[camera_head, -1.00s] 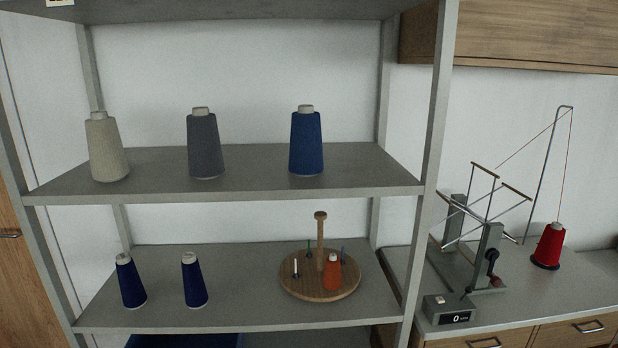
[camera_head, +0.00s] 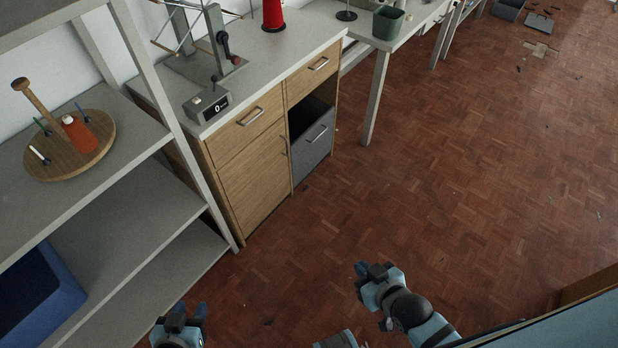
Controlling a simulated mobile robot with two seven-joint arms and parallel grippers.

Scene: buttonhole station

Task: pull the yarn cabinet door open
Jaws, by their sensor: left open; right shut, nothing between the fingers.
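A light wood cabinet door (camera_head: 250,190) sits under the grey worktop, below a drawer (camera_head: 245,130). It looks shut, and its upright bar handle (camera_head: 284,146) is near its right edge. I cannot tell whether this is the yarn cabinet. My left gripper (camera_head: 190,311) is open at the bottom edge of the head view, in front of the shelf and well apart from the door. My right gripper (camera_head: 372,268) is shut and empty above the floor, right of the door and apart from it.
A grey open shelf rack (camera_head: 150,90) stands at the left, with a blue bin (camera_head: 70,282) low down. The parquet floor (camera_head: 470,170) is widely clear.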

